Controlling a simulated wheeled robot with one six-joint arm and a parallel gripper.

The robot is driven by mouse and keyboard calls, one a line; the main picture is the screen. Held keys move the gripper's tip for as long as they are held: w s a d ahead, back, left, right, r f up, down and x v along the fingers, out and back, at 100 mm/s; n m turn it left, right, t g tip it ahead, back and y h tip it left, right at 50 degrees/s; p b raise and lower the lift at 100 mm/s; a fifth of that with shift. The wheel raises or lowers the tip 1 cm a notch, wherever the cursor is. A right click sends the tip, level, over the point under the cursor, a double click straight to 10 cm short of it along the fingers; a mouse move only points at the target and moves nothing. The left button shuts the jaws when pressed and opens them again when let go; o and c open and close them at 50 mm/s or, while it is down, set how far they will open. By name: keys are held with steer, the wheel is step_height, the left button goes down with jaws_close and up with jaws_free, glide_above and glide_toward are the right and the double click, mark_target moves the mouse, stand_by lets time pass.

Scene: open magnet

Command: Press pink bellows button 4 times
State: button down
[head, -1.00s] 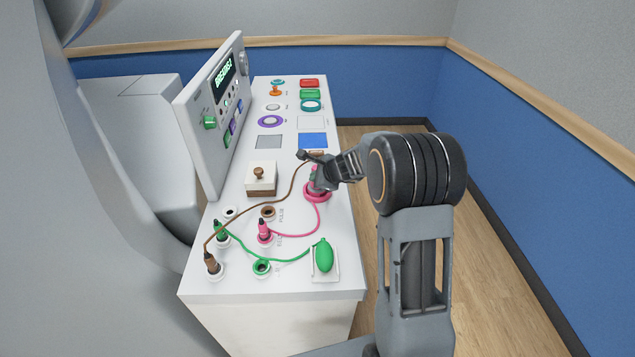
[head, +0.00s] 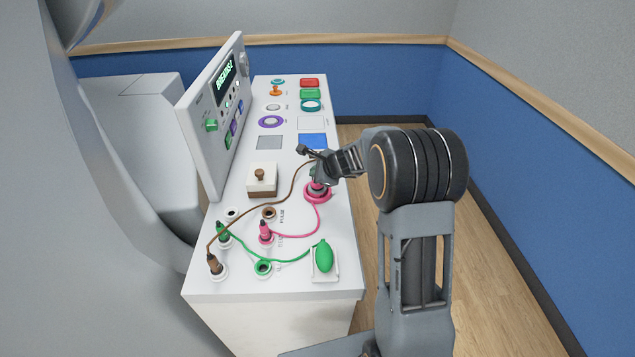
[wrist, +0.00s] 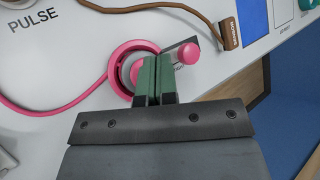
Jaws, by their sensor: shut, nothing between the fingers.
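The pink ring (head: 326,197) lies on the white console top near its right edge, with a pink cable running from it. In the wrist view the ring (wrist: 119,55) surrounds a pink part (wrist: 135,72) that is mostly hidden behind my green fingertips. My gripper (head: 318,180) is over the ring, pointing down. In the wrist view my gripper (wrist: 157,58) has its two fingers together, with nothing between them. I cannot tell whether the fingertips touch the pink part. A pink round knob (wrist: 188,53) sits just right of the fingertips.
A brown cable ends in a brown plug (wrist: 230,33) beside the ring. A wooden-knobbed box (head: 262,178), a pink plug (head: 265,231) and a green bulb (head: 324,256) stand nearby. An upright display panel (head: 212,115) lines the console's left side.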

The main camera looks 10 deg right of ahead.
steer(key=shift+r+p, duration=1.6)
steer(key=shift+r, duration=0.65)
stand_by(0.6)
steer(key=shift+s+a+r, duration=0.1)
steer(key=shift+s+r, duration=0.05)
steer(key=shift+s, duration=0.05)
steer(key=s+a+r+n+g, duration=0.1)
steer(key=s+a+r+n, duration=0.2)
steer(key=s+r+n, duration=0.3)
steer(key=s+d+r+n+g+h, duration=0.1)
steer(key=s+n+h, duration=0.1)
steer(key=s+n, duration=0.5)
steer(key=s+d+r+n+g+h, duration=0.1)
steer(key=s+n, duration=0.7)
steer(key=s, duration=0.8)
steer(key=shift+s+d+r+g+h, duration=0.2)
steer(key=shift+s+d+g+h, duration=0.25)
steer(key=shift+d+h, duration=0.35)
